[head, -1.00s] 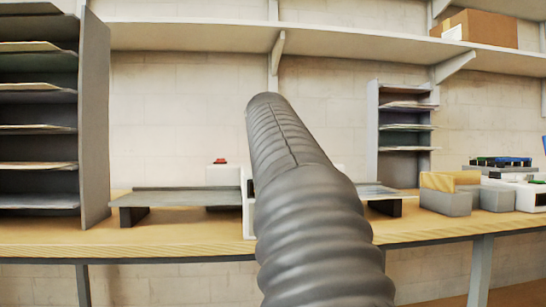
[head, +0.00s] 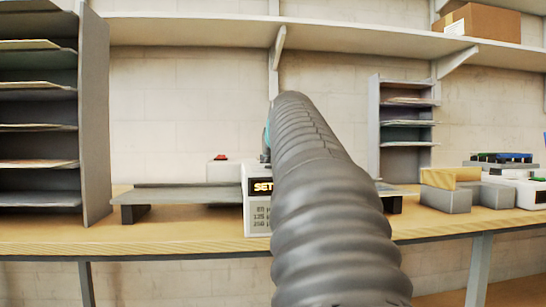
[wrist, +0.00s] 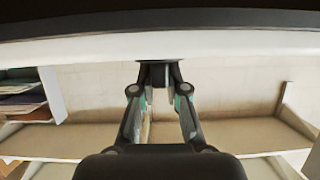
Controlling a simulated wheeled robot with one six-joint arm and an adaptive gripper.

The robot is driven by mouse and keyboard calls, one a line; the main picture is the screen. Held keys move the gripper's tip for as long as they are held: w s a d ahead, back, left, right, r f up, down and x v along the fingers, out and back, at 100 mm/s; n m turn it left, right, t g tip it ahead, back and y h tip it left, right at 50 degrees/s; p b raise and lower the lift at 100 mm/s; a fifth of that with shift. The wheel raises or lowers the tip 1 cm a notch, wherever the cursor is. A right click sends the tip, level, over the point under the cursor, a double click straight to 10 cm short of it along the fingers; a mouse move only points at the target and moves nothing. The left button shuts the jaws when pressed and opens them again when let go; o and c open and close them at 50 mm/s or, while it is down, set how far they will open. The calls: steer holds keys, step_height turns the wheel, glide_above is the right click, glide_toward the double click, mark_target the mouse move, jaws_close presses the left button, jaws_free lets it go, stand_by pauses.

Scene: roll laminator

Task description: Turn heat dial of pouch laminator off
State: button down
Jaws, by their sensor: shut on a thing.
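The white pouch laminator (head: 257,220) stands on the bench in the head view, with a lit display reading "SET" and printed settings below it. My arm hides its right part, and the heat dial cannot be seen there. In the wrist view the laminator's pale edge (wrist: 70,50) crosses the top. My gripper (wrist: 160,80) reaches up to this edge, its two fingers closed on a small dark knob, the heat dial (wrist: 158,64). The dial's pointer and markings cannot be made out.
A grey tray (head: 180,193) lies left of the laminator, with a red-topped button box (head: 220,170) behind. A paper rack (head: 95,120) stands left, a smaller rack (head: 374,130) right. Grey and tan blocks (head: 446,199) sit on the bench (head: 180,240).

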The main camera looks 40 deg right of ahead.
steer(key=c, duration=1.2)
jaws_free()
steer(key=v, duration=1.2)
steer(key=s+a+f+n+g+y, duration=0.1)
steer(key=a+f+n+y, duration=0.15)
steer(key=a+f, duration=0.75)
steer(key=a+f+n+g+y, duration=0.1)
steer(key=a+f+y, duration=0.2)
steer(key=a+f, duration=0.65)
steer(key=s+a+f+n+g, duration=0.1)
steer(key=s+f, duration=0.3)
steer(key=f, duration=0.4)
steer(key=s+a+f+g+y, duration=0.1)
steer(key=s+a+f, duration=0.2)
steer(key=f, duration=0.5)
steer(key=s+a+f+n+g, duration=0.1)
steer(key=s+a+f+g, duration=0.1)
steer(key=s+f, duration=0.3)
steer(key=shift+a+f+n+y, duration=0.15)
steer(key=shift+a+f+n, duration=0.1)
steer(key=shift+f, duration=0.7)
steer(key=shift+a+f+n+y, duration=0.1)
steer(key=shift+a+f, duration=0.15)
steer(key=shift+f, duration=0.65)
